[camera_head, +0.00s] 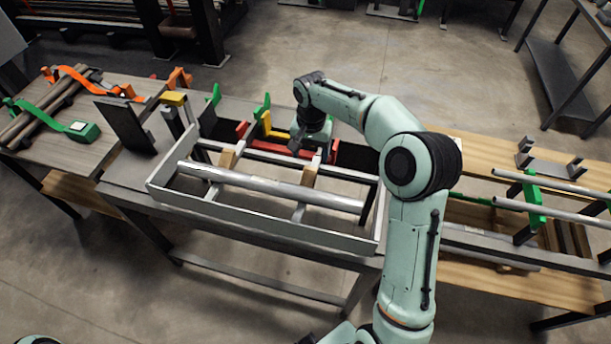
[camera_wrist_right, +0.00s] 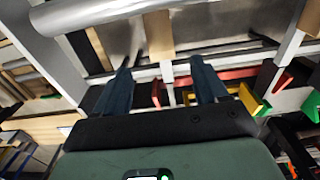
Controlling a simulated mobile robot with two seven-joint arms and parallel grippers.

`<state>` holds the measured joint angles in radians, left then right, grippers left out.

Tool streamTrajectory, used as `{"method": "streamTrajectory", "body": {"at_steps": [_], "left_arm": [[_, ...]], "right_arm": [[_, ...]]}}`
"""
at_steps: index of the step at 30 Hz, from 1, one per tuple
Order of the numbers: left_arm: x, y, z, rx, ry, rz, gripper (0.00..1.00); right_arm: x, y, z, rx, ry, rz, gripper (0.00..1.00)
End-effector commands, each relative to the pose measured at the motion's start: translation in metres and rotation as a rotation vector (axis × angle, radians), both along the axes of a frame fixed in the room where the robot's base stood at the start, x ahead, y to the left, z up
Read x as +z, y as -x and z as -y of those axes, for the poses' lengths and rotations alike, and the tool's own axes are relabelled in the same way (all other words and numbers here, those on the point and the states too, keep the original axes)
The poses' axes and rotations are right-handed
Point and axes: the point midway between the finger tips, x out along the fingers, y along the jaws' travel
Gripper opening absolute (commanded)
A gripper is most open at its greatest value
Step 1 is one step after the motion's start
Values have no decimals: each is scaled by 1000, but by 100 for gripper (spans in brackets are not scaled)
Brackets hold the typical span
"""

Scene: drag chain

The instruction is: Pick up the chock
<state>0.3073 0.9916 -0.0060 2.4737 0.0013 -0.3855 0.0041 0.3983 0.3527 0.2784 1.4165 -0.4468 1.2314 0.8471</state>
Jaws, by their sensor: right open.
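Two tan wooden blocks that look like chocks sit on the grey frame's crossbars by a long silver pipe: a left block (camera_head: 227,159) and a right block (camera_head: 310,174). My right gripper (camera_head: 306,146) is over the back of the frame, close behind the right block. In the right wrist view, the open fingers (camera_wrist_right: 163,78) point toward a tan block (camera_wrist_right: 158,36), which lies beyond the fingertips, roughly in line with the gap. My left gripper is out of view.
The pipe (camera_head: 262,185) spans the grey frame (camera_head: 265,228). Red, yellow and green brackets stand behind it; a red one (camera_head: 272,148) is near my right gripper. Dark plates (camera_head: 127,124) stand at left. Pipes on green holders (camera_head: 534,204) lie at right.

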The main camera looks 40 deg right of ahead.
Motion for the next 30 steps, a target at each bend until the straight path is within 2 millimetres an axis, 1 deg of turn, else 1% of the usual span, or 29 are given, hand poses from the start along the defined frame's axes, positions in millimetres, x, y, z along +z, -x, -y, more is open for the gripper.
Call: {"method": "streamTrajectory", "body": {"at_steps": [1, 4, 6, 12, 17, 21, 24, 30], "left_arm": [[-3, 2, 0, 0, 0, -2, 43], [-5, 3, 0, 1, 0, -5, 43], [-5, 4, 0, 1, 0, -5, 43], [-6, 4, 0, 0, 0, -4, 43], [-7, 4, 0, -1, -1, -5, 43], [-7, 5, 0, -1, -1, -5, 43], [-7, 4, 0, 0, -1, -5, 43], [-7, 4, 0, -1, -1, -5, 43]], "right_arm": [[-13, 1, 0, -1, -1, -3, 72], [-29, 1, 0, -1, -1, -3, 72], [-37, 1, 0, 0, -1, -1, 72], [-49, 1, -2, -1, -1, 0, 72], [-73, 5, -7, 0, -2, -3, 72], [-90, 5, -8, -1, -1, 0, 72], [-95, 4, -7, -1, -1, 1, 72], [-95, 4, -8, -1, 0, 2, 72]]}}
